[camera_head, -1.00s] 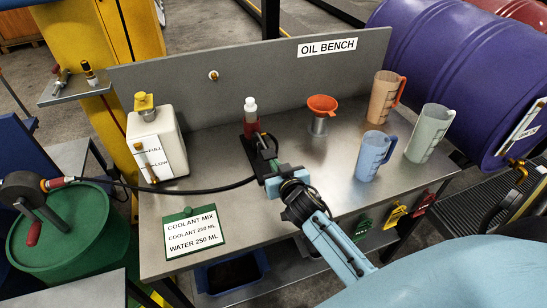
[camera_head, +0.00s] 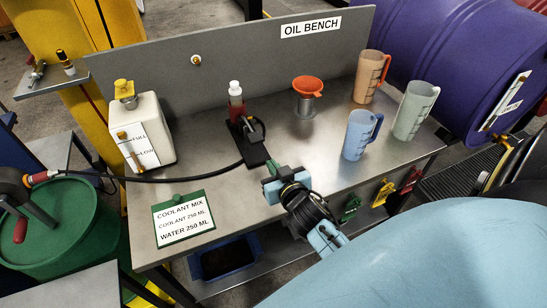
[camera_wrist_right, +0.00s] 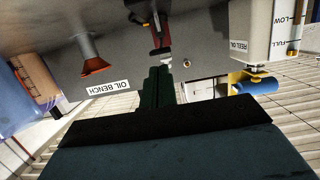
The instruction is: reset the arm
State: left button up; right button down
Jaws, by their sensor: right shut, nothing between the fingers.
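My right gripper (camera_head: 271,167) is shut and empty above the front part of the grey bench (camera_head: 200,180). It is just in front of a black stand (camera_head: 254,154) that a black hose reaches. In the right wrist view, my dark finger parts (camera_wrist_right: 158,84) are together, pointing toward the red thing at the stand. My blue right arm (camera_head: 322,236) comes in from the lower right. My left gripper is not in view.
A red bottle (camera_head: 236,102) with a white cap stands behind the black stand. An orange funnel (camera_head: 307,86) and three jugs, orange (camera_head: 369,78), clear (camera_head: 413,110) and blue (camera_head: 358,136), are to the right. A white container (camera_head: 141,135) and green-framed sign (camera_head: 184,218) are left.

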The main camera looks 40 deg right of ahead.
dwell(0.4)
jog(key=s+a+n+g+y, duration=0.2)
jog(key=s+a+g, duration=0.3)
jog(key=s, duration=0.6)
jog(key=s+a+n+g+y, duration=0.25)
jog(key=s+g, duration=0.35)
jog(key=s, duration=0.5)
notch_tip(320, 180, down, 28)
jog(key=s+g+b, duration=0.2)
jog(key=s+d+f+h+b, duration=0.1)
jog(key=s+d+f+b, duration=0.1)
jog(key=s+f, duration=1.4)
jog(key=shift+g, duration=0.4)
